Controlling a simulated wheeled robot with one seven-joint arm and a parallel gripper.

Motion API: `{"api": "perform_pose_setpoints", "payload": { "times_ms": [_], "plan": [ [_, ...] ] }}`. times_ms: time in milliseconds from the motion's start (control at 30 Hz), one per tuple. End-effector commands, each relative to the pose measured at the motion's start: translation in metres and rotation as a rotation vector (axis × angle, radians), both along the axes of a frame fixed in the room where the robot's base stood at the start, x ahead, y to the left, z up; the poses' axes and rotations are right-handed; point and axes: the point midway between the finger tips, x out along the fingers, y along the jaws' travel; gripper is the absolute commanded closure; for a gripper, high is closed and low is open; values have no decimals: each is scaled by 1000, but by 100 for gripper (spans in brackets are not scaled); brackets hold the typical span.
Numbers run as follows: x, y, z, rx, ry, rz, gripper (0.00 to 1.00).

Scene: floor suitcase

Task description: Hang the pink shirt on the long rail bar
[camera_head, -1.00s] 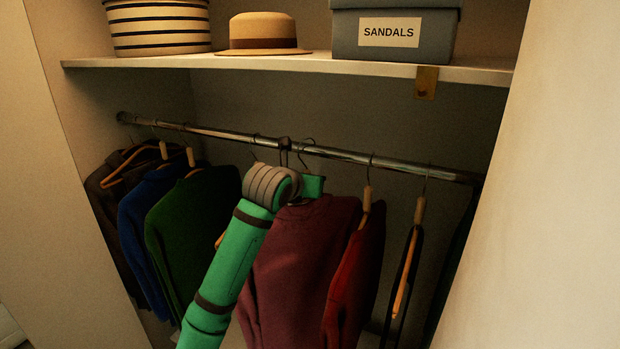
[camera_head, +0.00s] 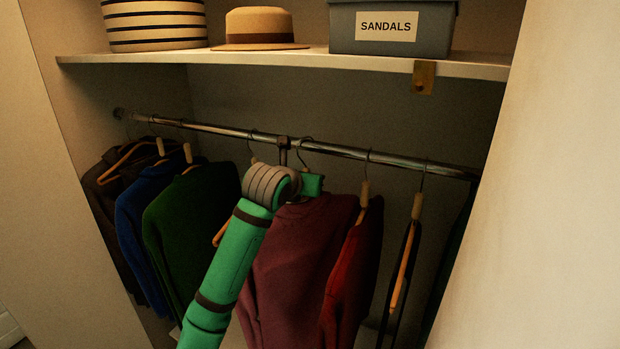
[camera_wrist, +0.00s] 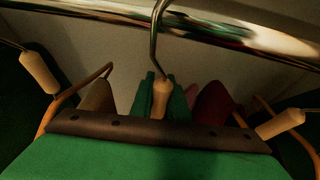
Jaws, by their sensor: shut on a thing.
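The pink shirt (camera_head: 295,250), a dusky maroon-pink in this light, hangs upright below the long rail bar (camera_head: 225,131), between the green and red garments. My gripper (camera_head: 312,184) is at its collar, shut on its hanger just under the rail. In the wrist view, the hanger's wooden neck (camera_wrist: 161,98) stands at my gripper's tip, and its metal hook (camera_wrist: 154,40) rises across the front of the rail bar (camera_wrist: 220,35). The hook's top reaches the rail in the head view; I cannot tell whether it bears on it. My wrist hides part of the shirt's left shoulder.
Dark, blue (camera_head: 143,210) and green (camera_head: 190,220) garments hang at left. A red garment (camera_head: 352,260) hangs close at right, then a bare-looking hanger (camera_head: 405,260). A shelf (camera_head: 290,58) above holds a striped box, a hat and a sandals box.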

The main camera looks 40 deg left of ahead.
Motion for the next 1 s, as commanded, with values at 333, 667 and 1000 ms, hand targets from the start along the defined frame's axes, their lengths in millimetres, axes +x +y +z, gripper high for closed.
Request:
{"api": "perform_pose_setpoints", "payload": {
  "times_ms": [333, 667, 1000],
  "plan": [
    [-1, 1, -2, -3, 3, 2, 63],
    [-4, -1, 0, -3, 2, 2, 63],
    [-49, -20, 21, 0, 0, 2, 63]
  ]
}}
